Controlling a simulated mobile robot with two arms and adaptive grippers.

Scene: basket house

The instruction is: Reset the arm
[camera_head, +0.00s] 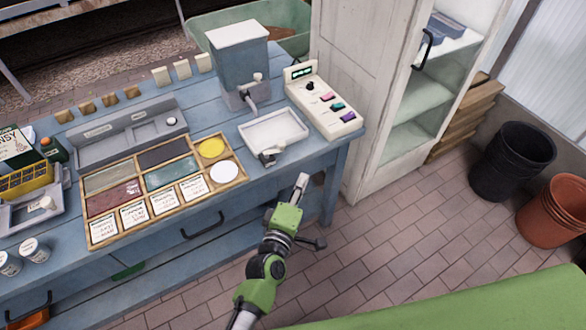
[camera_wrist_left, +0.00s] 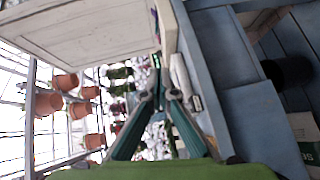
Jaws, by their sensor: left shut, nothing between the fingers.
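My left arm, green and grey, comes up from the bottom middle of the head view. Its gripper (camera_head: 301,182) is in front of the blue workbench (camera_head: 262,183), near its right front corner. The gripper is shut and empty. In the left wrist view, the two dark fingers of the left gripper (camera_wrist_left: 160,92) reach up from the bottom and come close together, with nothing held between them. My right gripper shows in neither view.
A white tray (camera_head: 274,132) with a tap above and a white button panel (camera_head: 323,101) stand on the bench near my gripper. A label board (camera_head: 92,240) lies left. A white cabinet (camera_head: 361,60) stands right of the bench. Black (camera_head: 511,160) and terracotta pots (camera_head: 555,208) stand on the tiled floor.

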